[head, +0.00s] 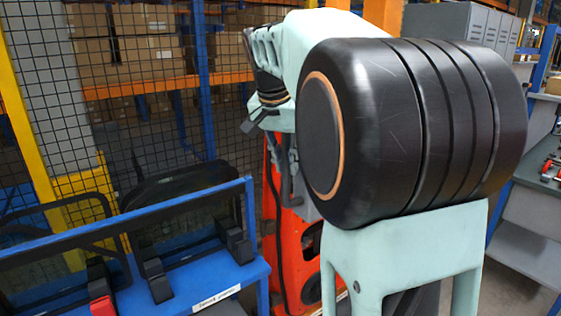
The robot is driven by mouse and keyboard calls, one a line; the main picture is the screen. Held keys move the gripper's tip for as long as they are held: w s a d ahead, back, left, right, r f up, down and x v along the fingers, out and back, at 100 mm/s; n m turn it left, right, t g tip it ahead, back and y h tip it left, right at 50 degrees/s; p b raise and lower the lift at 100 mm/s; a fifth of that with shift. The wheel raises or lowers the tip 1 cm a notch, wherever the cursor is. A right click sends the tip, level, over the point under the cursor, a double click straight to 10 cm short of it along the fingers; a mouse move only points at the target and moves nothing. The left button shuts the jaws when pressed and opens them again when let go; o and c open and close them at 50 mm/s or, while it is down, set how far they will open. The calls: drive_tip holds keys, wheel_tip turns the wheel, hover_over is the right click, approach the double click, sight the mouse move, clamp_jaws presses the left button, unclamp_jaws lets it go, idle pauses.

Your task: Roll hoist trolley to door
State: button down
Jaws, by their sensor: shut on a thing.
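The hoist trolley (273,225) is an orange-red upright frame in the middle of the head view, with grey and black fittings and a dark cable down its front. My arm's large black joint covers its right side. My gripper (287,152) is beyond my wrist at the trolley's upper part, and it is shut on the trolley. Its fingertips and the exact grip point are mostly hidden. A dark door (185,205) with a window frame stands in the blue rack to the left of the trolley.
The blue rack (190,285) with black supports and a white label stands close on the trolley's left. Behind is a black mesh fence (140,130) with a yellow post (35,140), and shelves of boxes. A grey bench (535,205) is at right. Little floor shows.

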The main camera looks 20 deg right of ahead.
drive_tip(key=shift+d, duration=0.2)
drive_tip(key=c, duration=1.8)
unclamp_jaws()
drive_tip(key=shift+d, duration=0.1)
drive_tip(key=shift+c, duration=0.2)
drive_tip(key=v, duration=1.2)
